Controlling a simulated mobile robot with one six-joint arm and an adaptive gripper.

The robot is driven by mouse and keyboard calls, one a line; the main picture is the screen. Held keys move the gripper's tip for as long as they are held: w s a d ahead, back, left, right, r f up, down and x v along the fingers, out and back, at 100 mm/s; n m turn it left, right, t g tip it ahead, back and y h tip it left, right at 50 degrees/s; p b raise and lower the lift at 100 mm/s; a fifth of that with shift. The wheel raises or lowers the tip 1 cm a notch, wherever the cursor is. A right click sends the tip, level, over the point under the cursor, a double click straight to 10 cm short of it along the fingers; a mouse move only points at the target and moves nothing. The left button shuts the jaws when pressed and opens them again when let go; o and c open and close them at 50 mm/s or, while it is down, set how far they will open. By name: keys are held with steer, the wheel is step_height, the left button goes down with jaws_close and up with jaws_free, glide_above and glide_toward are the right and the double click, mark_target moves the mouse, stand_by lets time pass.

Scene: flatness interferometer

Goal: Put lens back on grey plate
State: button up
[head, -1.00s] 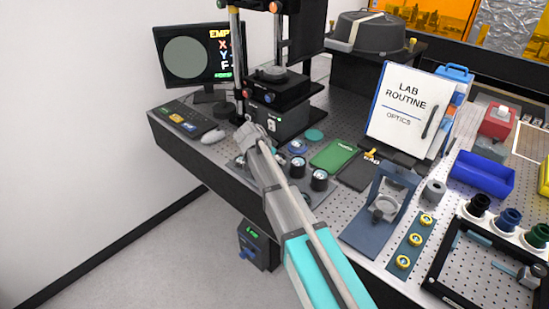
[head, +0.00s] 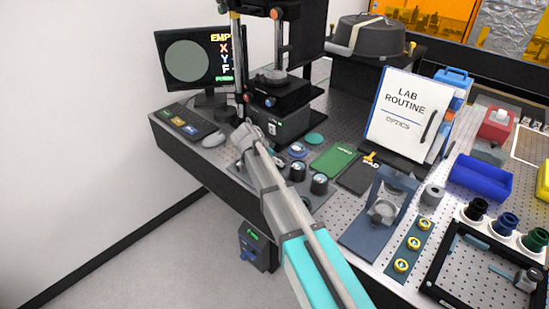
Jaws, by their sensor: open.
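The grey plate (head: 323,200) lies on the bench in front of the interferometer, partly hidden by my arm. Two short black cylinders with pale glassy tops stand on it, a left one (head: 297,171) and a right one (head: 319,184); I cannot tell which piece is the task's lens. A round silver piece (head: 273,75) sits on the interferometer stage (head: 280,92). My gripper (head: 243,131) is open, left of the plate and near the front of the interferometer base. Its fingers are small and partly hidden, and I see nothing held.
A blue stand (head: 365,237) is to the right.

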steer(key=p+v, duration=0.7)
steer(key=v, duration=0.3)
stand_by(0.8)
steer(key=shift+s+d, duration=0.1)
steer(key=n+g+y, duration=0.2)
steer(key=n+g, duration=0.1)
steer(key=n, duration=0.1)
glide_toward(314, 181)
steer(key=x, duration=0.6)
steer(key=s+d+n+y, duration=0.1)
steer(key=s+d, duration=0.2)
steer(key=s, duration=0.1)
steer(key=s+d+n+g+y, duration=0.1)
steer(key=s+d+n, duration=0.1)
steer(key=s+d, duration=0.1)
steer(key=s+d+f+n+g+y, duration=0.1)
steer(key=s+d+n, duration=0.1)
steer(key=s+d, duration=0.2)
steer(key=shift+s+d+f+y, duration=0.1)
steer(key=shift+s+d+y, duration=0.2)
steer(key=shift+d, duration=0.05)
steer(key=shift+s+d+n, duration=0.2)
steer(key=shift+s+n, duration=0.1)
steer(key=shift+n, duration=0.1)
